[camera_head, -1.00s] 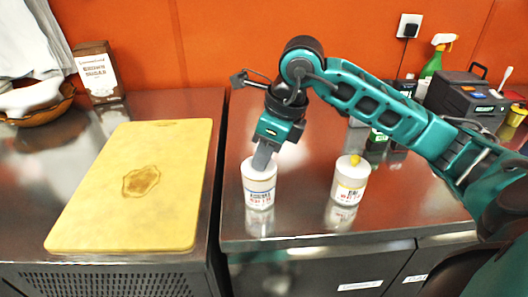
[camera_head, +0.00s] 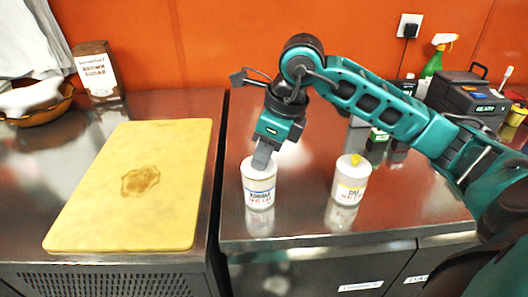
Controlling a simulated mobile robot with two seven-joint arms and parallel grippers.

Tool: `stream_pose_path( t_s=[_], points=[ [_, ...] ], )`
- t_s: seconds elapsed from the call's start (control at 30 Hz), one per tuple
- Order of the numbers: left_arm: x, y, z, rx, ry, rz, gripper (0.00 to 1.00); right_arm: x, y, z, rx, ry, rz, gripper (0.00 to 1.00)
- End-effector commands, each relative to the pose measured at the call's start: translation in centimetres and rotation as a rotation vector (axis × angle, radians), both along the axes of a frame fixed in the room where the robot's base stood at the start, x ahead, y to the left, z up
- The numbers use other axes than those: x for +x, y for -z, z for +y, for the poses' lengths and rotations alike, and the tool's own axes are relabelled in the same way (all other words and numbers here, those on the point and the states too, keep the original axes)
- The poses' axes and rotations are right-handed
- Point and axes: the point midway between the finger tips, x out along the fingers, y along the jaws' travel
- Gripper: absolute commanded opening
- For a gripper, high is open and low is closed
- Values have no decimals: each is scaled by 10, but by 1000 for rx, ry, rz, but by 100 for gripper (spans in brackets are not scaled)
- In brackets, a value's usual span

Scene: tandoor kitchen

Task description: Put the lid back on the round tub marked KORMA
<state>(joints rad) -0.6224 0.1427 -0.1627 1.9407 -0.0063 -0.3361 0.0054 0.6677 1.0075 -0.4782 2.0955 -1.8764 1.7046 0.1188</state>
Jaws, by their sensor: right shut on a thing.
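A white round tub (camera_head: 259,193) with a blue-lettered label stands upright on the steel counter, right of the gap. The lettering is too blurred to read surely as KORMA. My right gripper (camera_head: 262,162) points down at its top, shut on what looks like its white lid (camera_head: 251,169). The fingers hide part of the lid, and I cannot tell whether it is fully seated. My left gripper is not in view.
A yellow cutting board (camera_head: 110,215) lies on the left counter. A brown sugar box (camera_head: 97,72) and a bowl (camera_head: 40,105) stand behind it. A spray bottle (camera_head: 433,65) and a dark case (camera_head: 465,100) stand at the back right. Bare counter lies between the two tubs.

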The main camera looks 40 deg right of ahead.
Motion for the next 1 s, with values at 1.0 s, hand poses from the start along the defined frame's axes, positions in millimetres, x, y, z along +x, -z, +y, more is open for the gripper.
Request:
stream_pose_path(
  t_s=[1.0],
  points=[
    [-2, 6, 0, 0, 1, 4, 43, 0, 3, 0, 0, 0, 0, 0]
  ],
)
